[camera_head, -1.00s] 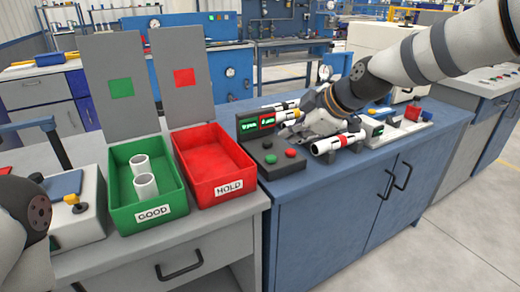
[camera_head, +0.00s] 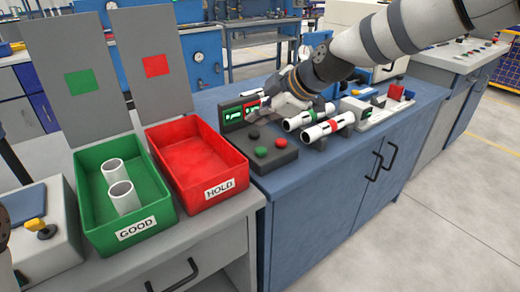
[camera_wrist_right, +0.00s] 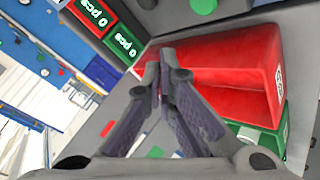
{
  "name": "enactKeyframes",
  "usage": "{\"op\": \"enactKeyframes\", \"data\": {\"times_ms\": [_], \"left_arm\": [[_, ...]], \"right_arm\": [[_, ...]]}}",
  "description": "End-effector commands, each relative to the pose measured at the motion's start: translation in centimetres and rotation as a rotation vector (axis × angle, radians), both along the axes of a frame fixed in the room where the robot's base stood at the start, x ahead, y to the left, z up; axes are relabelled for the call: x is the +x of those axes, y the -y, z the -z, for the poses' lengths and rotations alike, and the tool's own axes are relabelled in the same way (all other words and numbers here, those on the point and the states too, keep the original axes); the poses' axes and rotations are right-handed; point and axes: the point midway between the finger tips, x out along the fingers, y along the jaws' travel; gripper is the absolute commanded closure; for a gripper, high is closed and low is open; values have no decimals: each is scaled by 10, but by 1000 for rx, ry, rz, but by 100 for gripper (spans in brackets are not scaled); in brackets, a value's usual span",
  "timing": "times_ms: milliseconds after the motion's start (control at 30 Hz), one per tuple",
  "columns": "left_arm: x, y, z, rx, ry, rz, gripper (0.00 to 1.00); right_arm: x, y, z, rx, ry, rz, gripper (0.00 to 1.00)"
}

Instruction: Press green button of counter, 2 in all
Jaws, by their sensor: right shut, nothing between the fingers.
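The counter is a dark box (camera_head: 288,156) with a green button (camera_head: 261,152), a red button, a black button and two lit displays behind them. The green button (camera_wrist_right: 203,6) also shows at the top edge of the right wrist view. There the red display (camera_wrist_right: 93,14) and green display (camera_wrist_right: 124,44) both read "0 pcs". My right gripper (camera_head: 254,112) is in front of the displays, behind and above the buttons, apart from the green one. In the right wrist view its fingers (camera_wrist_right: 165,60) are together and empty. My left gripper is out of view.
Left of the counter are a red HOLD bin (camera_head: 212,195), empty, and a green GOOD bin (camera_head: 90,225) with two white pipes. Banded pipes (camera_head: 327,128) lie on holders right of the counter. Two grey boards stand behind the bins.

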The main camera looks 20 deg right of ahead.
Motion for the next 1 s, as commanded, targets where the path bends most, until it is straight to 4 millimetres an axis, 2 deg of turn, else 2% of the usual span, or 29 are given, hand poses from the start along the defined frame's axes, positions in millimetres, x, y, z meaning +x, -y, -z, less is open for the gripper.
{"op": "enactKeyframes", "data": {"times_ms": [33, 100, 333, 500, 1000], "left_arm": [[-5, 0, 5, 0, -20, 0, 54], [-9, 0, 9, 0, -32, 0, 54], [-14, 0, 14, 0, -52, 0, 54], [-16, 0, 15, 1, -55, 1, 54], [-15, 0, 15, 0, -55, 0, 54]], "right_arm": [[0, 0, 16, 0, -13, 0, 100], [0, 0, 26, 1, -11, -1, 100], [0, 0, 50, 1, -7, 0, 100], [0, 0, 55, 1, -2, 0, 100], [0, 0, 55, 1, -1, 0, 100]]}}
